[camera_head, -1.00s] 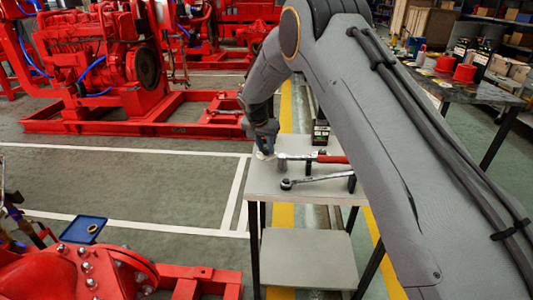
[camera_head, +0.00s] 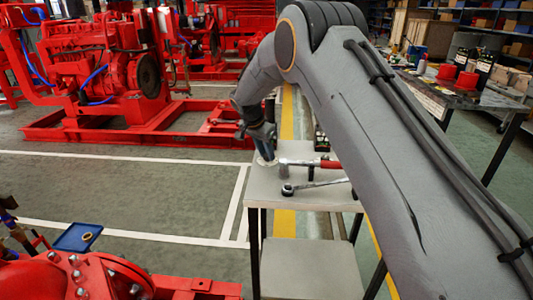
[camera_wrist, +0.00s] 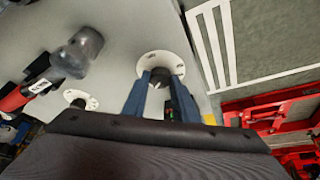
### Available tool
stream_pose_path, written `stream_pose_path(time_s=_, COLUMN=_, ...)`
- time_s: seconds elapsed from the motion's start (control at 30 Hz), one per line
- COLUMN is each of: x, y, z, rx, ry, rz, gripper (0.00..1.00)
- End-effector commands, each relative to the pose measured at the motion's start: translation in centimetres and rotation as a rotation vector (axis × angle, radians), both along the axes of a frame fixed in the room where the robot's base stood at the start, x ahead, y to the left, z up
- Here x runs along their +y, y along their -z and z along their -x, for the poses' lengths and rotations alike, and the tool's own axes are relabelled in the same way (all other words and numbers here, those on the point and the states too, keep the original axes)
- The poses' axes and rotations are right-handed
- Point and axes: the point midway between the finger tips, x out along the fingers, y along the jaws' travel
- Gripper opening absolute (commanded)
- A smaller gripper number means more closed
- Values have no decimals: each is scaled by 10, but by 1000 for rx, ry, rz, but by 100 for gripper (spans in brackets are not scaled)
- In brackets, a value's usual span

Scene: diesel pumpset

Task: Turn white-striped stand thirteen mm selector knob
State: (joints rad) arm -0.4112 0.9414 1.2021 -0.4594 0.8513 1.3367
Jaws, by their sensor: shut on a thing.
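The stand (camera_head: 262,190) has a pale grey top and dark legs. On its top is a round white dial plate (camera_wrist: 149,62) with dark marks, also partly visible in the head view (camera_head: 266,162). A dark knob (camera_wrist: 160,76) rises from the middle of this plate. My gripper (camera_wrist: 160,90) has its two blue-grey fingers on either side of the knob, shut on it. In the head view my gripper (camera_head: 267,155) reaches down to the far left part of the stand top. The knob's far side and any pointer on it are hidden.
A second white plate (camera_wrist: 88,98) lies close by. A red-handled hammer (camera_head: 310,163) and a ratchet wrench (camera_head: 315,185) lie on the stand top. Red pump frames (camera_head: 130,125) stand behind; a blue tray (camera_head: 77,237) is at lower left. Floor left of the stand is clear.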

Motion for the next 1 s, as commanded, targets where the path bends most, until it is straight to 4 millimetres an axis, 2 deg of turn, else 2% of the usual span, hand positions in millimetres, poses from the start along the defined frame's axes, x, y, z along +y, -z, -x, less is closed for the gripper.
stream_pose_path(time_s=0.03, x=1, y=1, z=1, rx=2, ry=-1, rz=0, gripper=3)
stream_pose_path(time_s=0.07, x=1, y=1, z=1, rx=2, ry=-1, rz=0, gripper=27)
stream_pose_path(time_s=0.17, x=1, y=1, z=1, rx=2, ry=-1, rz=0, gripper=44)
stream_pose_path(time_s=0.53, x=1, y=-4, z=1, rx=-1, ry=1, rz=-1, gripper=44)
stream_pose_path(time_s=1.0, x=17, y=-64, z=22, rx=0, ry=0, rz=-1, gripper=44)
